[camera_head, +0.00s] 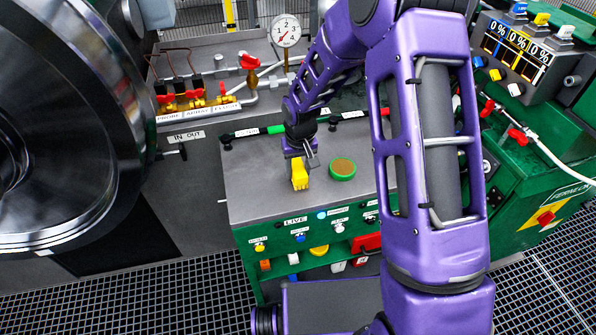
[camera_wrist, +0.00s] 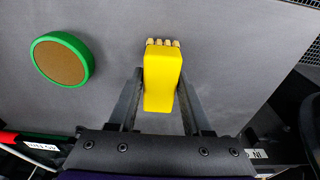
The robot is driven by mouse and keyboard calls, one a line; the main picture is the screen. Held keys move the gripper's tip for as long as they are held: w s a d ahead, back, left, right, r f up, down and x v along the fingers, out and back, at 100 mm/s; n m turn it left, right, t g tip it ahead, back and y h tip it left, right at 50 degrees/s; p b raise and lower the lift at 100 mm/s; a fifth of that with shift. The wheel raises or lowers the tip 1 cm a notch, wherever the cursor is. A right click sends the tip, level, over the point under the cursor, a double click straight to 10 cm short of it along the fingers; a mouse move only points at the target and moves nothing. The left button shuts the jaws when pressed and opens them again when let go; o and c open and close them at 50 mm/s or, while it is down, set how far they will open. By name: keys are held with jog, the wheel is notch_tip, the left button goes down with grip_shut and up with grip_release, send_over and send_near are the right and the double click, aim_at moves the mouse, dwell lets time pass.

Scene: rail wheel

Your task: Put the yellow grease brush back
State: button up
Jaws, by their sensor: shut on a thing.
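The yellow grease brush (camera_head: 299,176) is at my gripper (camera_head: 304,156), over the grey bench top (camera_head: 245,190). In the wrist view the brush (camera_wrist: 162,80) lies between the two dark fingers of my gripper (camera_wrist: 158,92), which is shut on it. Its pale bristles point away from the gripper, toward the top of that view. I cannot tell whether the brush touches the bench. A round green-rimmed dish with a brown middle (camera_head: 342,169) sits just right of the brush; it shows at left in the wrist view (camera_wrist: 61,60).
A green panel with labelled buttons (camera_head: 300,237) forms the bench front, with coloured items below it. A large dark wheel (camera_head: 60,130) stands at left. Red valves and a gauge (camera_head: 286,31) are behind. A green console (camera_head: 525,170) stands at right. Bare bench lies left of the brush.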

aim_at(300, 171)
jog(key=shift+f, duration=0.35)
jog(key=shift+f, duration=0.1)
jog(key=o, duration=1.2)
jog(key=r, duration=0.4)
jog(key=s+r, duration=0.1)
jog(key=r, duration=0.3)
jog(key=r+p, duration=0.1)
jog(key=r, duration=0.3)
jog(key=shift+s+d+r, duration=0.1)
jog(key=shift+s, duration=0.1)
jog(key=shift+w, duration=0.1)
